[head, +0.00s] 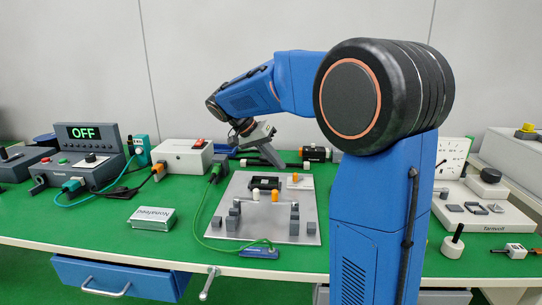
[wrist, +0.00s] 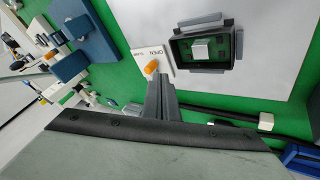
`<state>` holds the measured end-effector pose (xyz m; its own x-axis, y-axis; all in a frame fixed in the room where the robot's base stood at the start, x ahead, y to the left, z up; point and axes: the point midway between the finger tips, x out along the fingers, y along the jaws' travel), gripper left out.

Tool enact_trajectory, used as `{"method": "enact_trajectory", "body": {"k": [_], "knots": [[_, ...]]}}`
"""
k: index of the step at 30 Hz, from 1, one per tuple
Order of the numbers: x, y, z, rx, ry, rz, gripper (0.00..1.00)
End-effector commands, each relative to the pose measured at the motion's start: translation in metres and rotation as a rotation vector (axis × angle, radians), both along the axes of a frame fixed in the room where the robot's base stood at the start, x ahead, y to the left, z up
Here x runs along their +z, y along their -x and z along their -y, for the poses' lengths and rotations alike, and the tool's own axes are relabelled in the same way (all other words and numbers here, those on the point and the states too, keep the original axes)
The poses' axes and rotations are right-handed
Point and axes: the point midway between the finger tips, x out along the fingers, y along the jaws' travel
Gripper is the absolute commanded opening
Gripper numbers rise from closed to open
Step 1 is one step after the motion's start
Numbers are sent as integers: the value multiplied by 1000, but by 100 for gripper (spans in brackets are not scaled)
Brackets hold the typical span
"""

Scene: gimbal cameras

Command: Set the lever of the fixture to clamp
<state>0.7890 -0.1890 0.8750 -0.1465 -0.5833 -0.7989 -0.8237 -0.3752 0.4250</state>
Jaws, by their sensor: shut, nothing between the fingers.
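The fixture is a black frame (wrist: 204,64) on a light grey plate, with a green board and a white block inside it. It also shows in the head view (head: 265,183). Beside it is a small white label plate with the word OPEN and a second word too small to read surely. The orange lever (wrist: 151,67) sits at this label's edge; it shows small in the head view (head: 295,177). I cannot tell its setting. My gripper (wrist: 161,80) is shut and empty, its tips close to the lever; contact is unclear. In the head view, my gripper (head: 279,163) is over the plate's back edge.
A white box (head: 182,157) and a control unit reading OFF stand left. A green cable runs along the plate's left and front.

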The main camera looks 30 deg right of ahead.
Motion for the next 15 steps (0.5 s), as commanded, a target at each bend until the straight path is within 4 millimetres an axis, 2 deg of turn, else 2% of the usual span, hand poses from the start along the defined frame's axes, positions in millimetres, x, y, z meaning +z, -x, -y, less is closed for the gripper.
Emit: {"method": "enact_trajectory", "body": {"k": [6,15], "knots": [[-23,4,17,-1,1,-1,0],[-32,6,23,1,1,0,0]]}}
